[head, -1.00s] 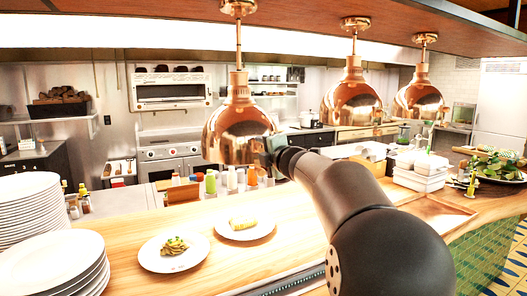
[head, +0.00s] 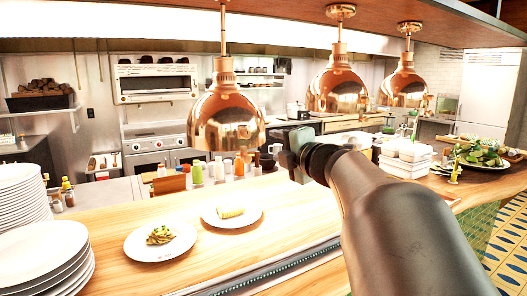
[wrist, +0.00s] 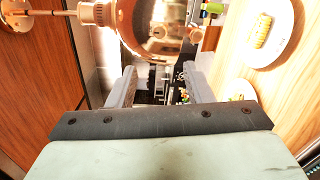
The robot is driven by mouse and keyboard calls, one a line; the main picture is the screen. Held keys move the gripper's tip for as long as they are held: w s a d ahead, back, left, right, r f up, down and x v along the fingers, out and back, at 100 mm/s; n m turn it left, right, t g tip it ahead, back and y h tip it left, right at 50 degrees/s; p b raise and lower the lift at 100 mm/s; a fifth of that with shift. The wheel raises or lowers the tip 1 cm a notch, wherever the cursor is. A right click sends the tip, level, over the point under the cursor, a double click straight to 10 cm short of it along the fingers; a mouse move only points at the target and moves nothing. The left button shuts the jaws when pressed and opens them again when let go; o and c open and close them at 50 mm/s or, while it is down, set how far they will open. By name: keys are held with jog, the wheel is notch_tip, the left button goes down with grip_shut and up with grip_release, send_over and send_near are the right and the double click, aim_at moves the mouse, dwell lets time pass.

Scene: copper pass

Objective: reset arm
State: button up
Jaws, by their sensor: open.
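My arm reaches from the lower right over the wooden counter (head: 110,222) in the head view. My gripper (head: 285,160) is at its far end, just right of the nearest copper heat lamp (head: 228,120). In the wrist view my gripper (wrist: 158,85) shows two grey fingers spread apart with nothing between them. The copper lamp (wrist: 155,25) lies beyond the fingers at the top of that view.
Two more copper lamps (head: 337,90) (head: 405,88) hang to the right. Two plated dishes (head: 160,241) (head: 231,215) sit on the counter, with stacked white plates (head: 45,262) at left. White containers (head: 406,158) and a platter of greens (head: 482,155) stand at right.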

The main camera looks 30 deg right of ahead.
jog(key=shift+s, duration=0.75)
